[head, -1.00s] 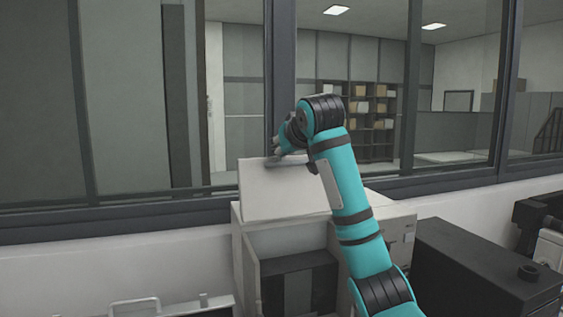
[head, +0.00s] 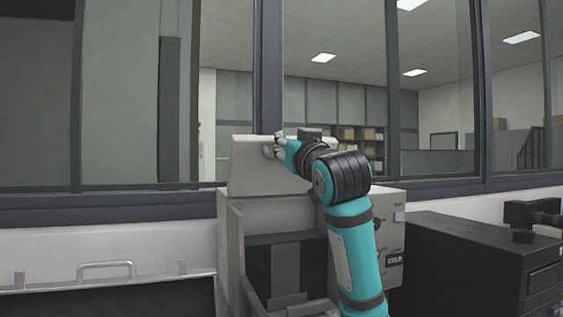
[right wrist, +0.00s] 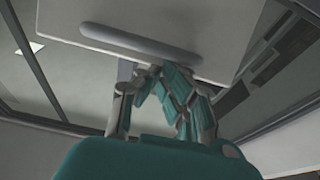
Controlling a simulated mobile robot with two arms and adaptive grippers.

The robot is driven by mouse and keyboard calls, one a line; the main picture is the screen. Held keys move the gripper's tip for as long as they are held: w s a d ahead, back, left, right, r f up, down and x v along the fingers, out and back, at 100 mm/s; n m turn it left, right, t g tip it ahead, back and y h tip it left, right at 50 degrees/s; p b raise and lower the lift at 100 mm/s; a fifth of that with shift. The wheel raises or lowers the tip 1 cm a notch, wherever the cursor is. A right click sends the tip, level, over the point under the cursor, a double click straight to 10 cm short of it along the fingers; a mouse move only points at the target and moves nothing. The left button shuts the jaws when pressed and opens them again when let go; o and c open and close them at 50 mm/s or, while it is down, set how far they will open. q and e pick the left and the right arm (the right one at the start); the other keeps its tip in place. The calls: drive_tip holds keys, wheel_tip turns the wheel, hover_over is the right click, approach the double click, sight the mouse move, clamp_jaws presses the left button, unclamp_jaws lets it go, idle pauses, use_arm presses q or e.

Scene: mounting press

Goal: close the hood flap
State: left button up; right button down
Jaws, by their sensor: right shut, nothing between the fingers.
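The hood flap (head: 250,175) is a pale panel standing raised on top of the mounting press (head: 228,235). In the right wrist view the flap (right wrist: 200,25) fills the top, with a rounded grey handle bar (right wrist: 140,41) along it. My right gripper (head: 279,148) is at the flap's upper edge in the head view. In the right wrist view my right gripper (right wrist: 150,75) is shut and empty, its fingertips just below the handle bar. I cannot tell whether they touch the flap. My forearm hides the flap's right part. My left gripper is out of view.
A black box-shaped machine (head: 470,260) stands right of the press. A dark unit with a metal handle (head: 106,268) is at the lower left. A window with dark frames (head: 268,80) rises close behind the press.

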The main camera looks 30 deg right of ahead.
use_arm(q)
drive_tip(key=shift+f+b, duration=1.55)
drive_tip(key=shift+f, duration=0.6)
use_arm(e)
drive_tip(key=shift+s+a+f+t, duration=0.15)
drive_tip(key=shift+s+f, duration=0.15)
drive_tip(key=shift+f, duration=0.25)
drive_tip(key=shift+s+f+t, duration=0.2)
drive_tip(key=shift+s+f, duration=0.15)
drive_tip(key=shift+f, duration=0.2)
drive_tip(key=shift+s+a+f+t, duration=0.15)
drive_tip(key=shift+s+f, duration=0.15)
drive_tip(key=shift+f, duration=0.25)
drive_tip(key=shift+d, duration=0.1)
